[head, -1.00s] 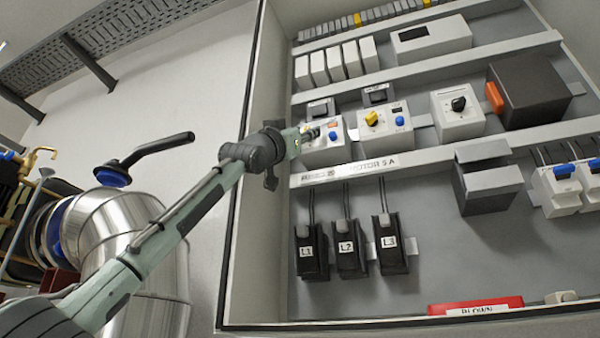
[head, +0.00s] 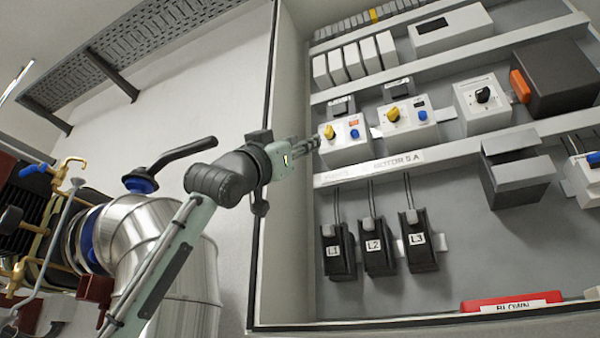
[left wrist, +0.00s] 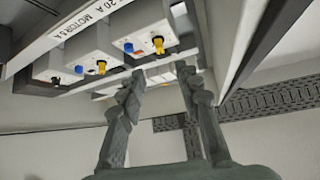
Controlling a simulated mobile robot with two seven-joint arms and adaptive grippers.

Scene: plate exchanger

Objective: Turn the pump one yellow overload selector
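Two white overload units stand side by side in the cabinet, each with a yellow selector and a blue button. The left yellow selector (head: 329,131) is nearest my left gripper (head: 317,143); the other yellow selector (head: 393,114) is to its right. I cannot read which unit is pump one. The left gripper is just left of the left unit, its fingertips apart from the selector. In the left wrist view, the fingers (left wrist: 160,78) are spread with nothing between them, and the nearer yellow selector (left wrist: 158,45) shows beyond the tips. My right gripper is not in view.
The cabinet's left wall (head: 290,190) is close to my left gripper. A black-knobbed unit (head: 483,100) is farther right. Below hang black fuse holders (head: 338,250) labelled L1, L2 and L3. A metal pipe (head: 140,235) with a black lever handle is left of the cabinet.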

